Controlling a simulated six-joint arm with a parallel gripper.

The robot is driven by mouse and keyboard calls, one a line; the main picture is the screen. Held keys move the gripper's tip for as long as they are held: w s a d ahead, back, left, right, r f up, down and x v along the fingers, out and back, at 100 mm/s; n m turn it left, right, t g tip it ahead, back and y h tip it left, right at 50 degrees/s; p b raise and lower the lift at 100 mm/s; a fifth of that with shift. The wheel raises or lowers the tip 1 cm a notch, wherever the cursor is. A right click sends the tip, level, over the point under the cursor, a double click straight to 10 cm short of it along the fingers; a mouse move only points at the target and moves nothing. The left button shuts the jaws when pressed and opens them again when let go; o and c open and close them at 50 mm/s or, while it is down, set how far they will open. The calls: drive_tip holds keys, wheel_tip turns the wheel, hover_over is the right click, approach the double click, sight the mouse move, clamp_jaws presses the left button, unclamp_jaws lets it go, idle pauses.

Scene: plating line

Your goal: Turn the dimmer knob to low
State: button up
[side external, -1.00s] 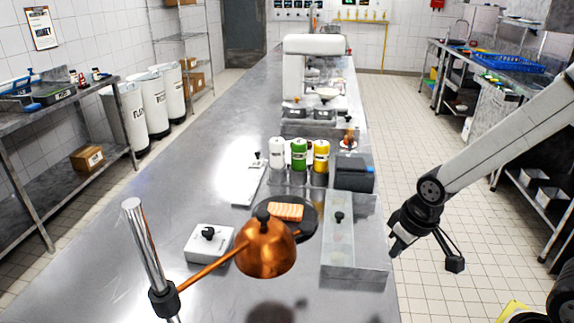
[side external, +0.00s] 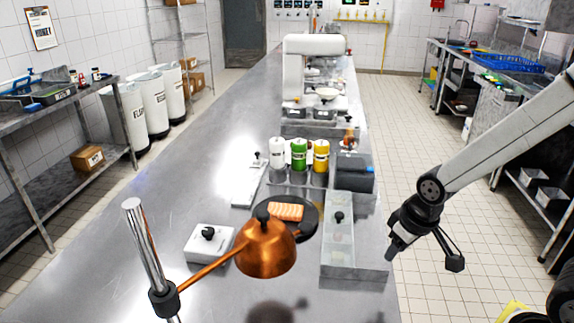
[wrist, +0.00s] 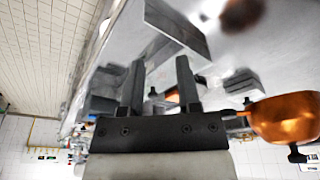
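A white box (side external: 195,250) with a black knob (side external: 208,233) on top lies on the steel counter, left of a copper lamp (side external: 266,250). It looks like the dimmer, and its knob setting is too small to read. My gripper (side external: 391,252) hangs in the air at the counter's right edge, well apart from the box. In the wrist view my gripper (wrist: 160,78) shows two dark fingers spread apart with nothing held between them. The copper lamp also shows at the right of the wrist view (wrist: 285,118).
The lamp's chrome post (side external: 145,245) and arm stand close to the white box. A dark plate (side external: 308,222) with salmon (side external: 286,212), a clear-sided bin (side external: 355,272), several bottles (side external: 299,155) and a dark grey device (side external: 354,173) occupy the counter's middle and right. The left side is clear.

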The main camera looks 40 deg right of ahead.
drive_tip(key=o, duration=0.3)
drive_tip(key=shift+r, duration=0.25)
drive_tip(key=shift+o, duration=0.7)
drive_tip(key=shift+r, duration=0.3)
drive_tip(key=shift+w+v, duration=0.6)
drive_tip(key=shift+v, duration=2.15)
drive_tip(key=w+a+r+n+y, duration=0.1)
drive_tip(key=w+a+r+n, duration=0.2)
drive_tip(key=w, duration=0.6)
drive_tip(key=w+a+r+n+y, duration=0.1)
drive_tip(key=w+a+n, duration=0.3)
drive_tip(key=w, duration=0.6)
drive_tip(key=w+a+f+n+y, duration=0.1)
drive_tip(key=w+a+f+n, duration=0.15)
drive_tip(key=w+a, duration=0.5)
drive_tip(key=w+a+f+n+y, duration=0.1)
drive_tip(key=w+a+n, duration=0.3)
drive_tip(key=w+a, duration=0.35)
drive_tip(key=shift+g, duration=0.5)
drive_tip(key=f, duration=0.2)
drive_tip(key=s+f, duration=0.1)
drive_tip(key=f, duration=0.2)
drive_tip(key=shift+f, duration=0.1)
